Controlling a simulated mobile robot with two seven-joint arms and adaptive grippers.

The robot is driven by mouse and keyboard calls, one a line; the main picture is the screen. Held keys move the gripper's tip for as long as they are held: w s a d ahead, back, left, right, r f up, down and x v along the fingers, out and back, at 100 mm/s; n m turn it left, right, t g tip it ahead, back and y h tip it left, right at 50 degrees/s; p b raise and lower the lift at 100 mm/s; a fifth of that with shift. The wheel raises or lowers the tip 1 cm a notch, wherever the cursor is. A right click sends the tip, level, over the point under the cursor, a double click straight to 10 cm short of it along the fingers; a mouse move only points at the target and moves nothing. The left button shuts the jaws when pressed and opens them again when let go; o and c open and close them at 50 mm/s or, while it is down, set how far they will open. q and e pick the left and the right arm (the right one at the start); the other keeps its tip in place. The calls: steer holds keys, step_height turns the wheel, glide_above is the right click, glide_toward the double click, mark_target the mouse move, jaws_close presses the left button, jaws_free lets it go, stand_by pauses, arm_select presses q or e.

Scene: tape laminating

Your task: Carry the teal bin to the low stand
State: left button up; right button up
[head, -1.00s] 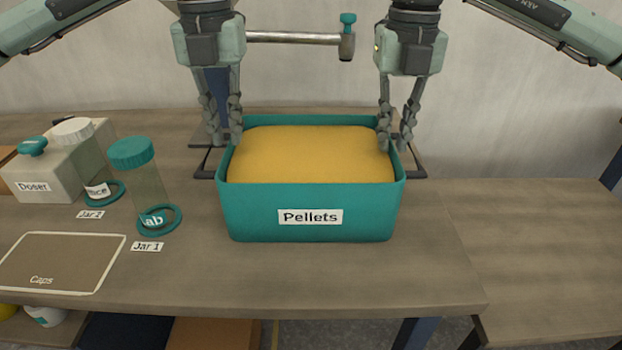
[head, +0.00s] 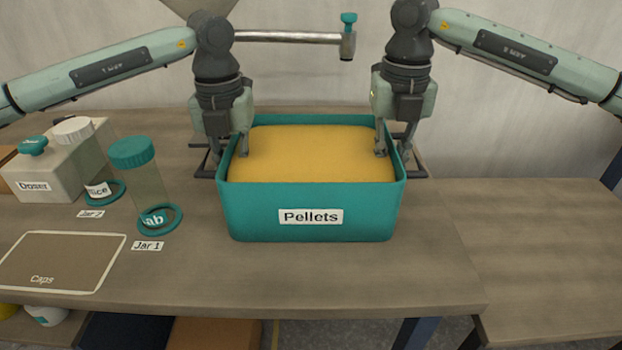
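The teal bin (head: 310,218), labelled "Pellets" and filled with yellow pellets (head: 310,155), stands upright on the workbench. My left gripper (head: 230,150) is lowered at the bin's left wall, one finger inside the rim; its outer finger is mostly hidden. My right gripper (head: 394,150) is at the right wall, one finger inside and one outside. The fingers look spread about the walls, with no clear clamping. The low wooden surface at the right, apparently the low stand (head: 545,250), sits below the bench top and is bare.
Jar 1 (head: 148,190), another jar (head: 93,150), the doser (head: 45,178) and the Caps area (head: 60,262) are left of the bin. A horizontal metal pipe (head: 290,37) with a teal knob runs behind. The bench top (head: 350,280) is clear in front of the bin.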

mark_target(230, 151)
arm_select(q)
jaws_close()
arm_select(e)
jaws_close()
